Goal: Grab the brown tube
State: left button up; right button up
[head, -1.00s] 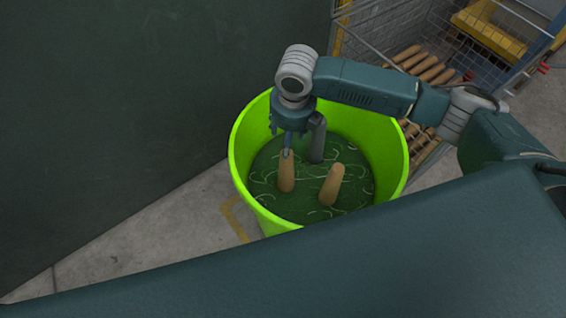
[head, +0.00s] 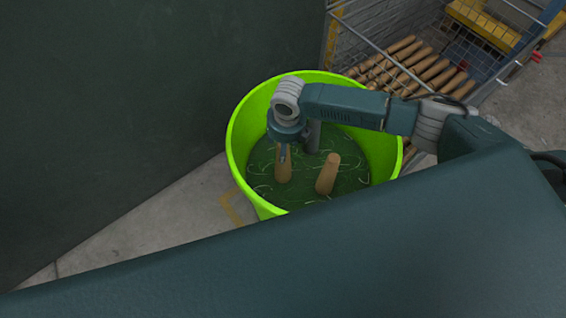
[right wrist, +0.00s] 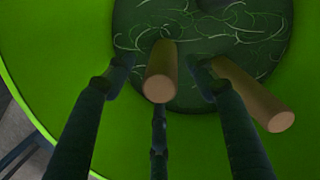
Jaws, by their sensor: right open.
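Two brown tubes stand in the dark green, strand-covered bottom of a lime-green bucket (head: 236,150). My right gripper (head: 284,152) reaches down into the bucket over the left brown tube (head: 284,170). In the right wrist view its fingers (right wrist: 162,70) are spread open around this tube's upper end (right wrist: 161,76), with gaps at the sides. The other brown tube (head: 328,174) leans just to the right, close to the right finger in the wrist view (right wrist: 255,96). My left gripper is out of view.
A wire cage (head: 500,75) with several brown tubes (head: 415,70) inside stands behind the bucket at the right. A dark green wall (head: 150,90) rises on the left. Bare concrete floor (head: 150,225) lies left of the bucket.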

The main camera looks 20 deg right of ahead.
jog(key=c, duration=1.2)
jog(key=shift+o, duration=0.2)
jog(key=shift+r, duration=0.2)
